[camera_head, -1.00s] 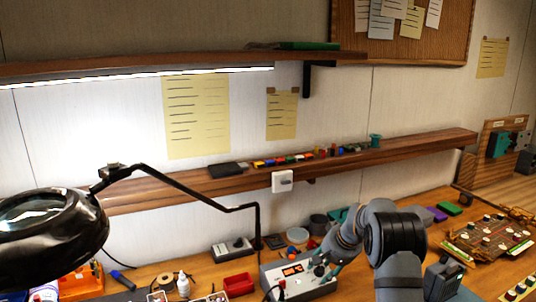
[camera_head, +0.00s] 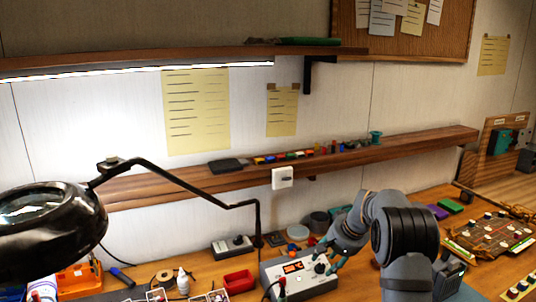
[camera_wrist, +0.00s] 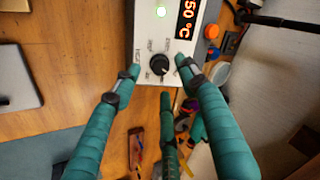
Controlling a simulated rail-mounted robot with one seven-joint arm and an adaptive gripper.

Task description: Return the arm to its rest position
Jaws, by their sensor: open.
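My gripper (camera_head: 331,255) is at the lower middle of the head view, above the right part of a white control box (camera_head: 312,288). Its teal fingers are spread and hold nothing. In the wrist view, the fingertips of my gripper (camera_wrist: 158,78) lie around and below a black knob (camera_wrist: 159,65) on the box's face. The gap between fingers and knob is hard to judge. The box's orange display (camera_wrist: 188,16) reads "50 °C" at its visible end.
A black magnifier lamp (camera_head: 50,232) fills the left, its jointed arm reaching right. A shelf (camera_head: 400,148) with small parts runs behind my arm. A red bin (camera_head: 238,282) stands left of the box, and a circuit board (camera_head: 492,236) lies to the right.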

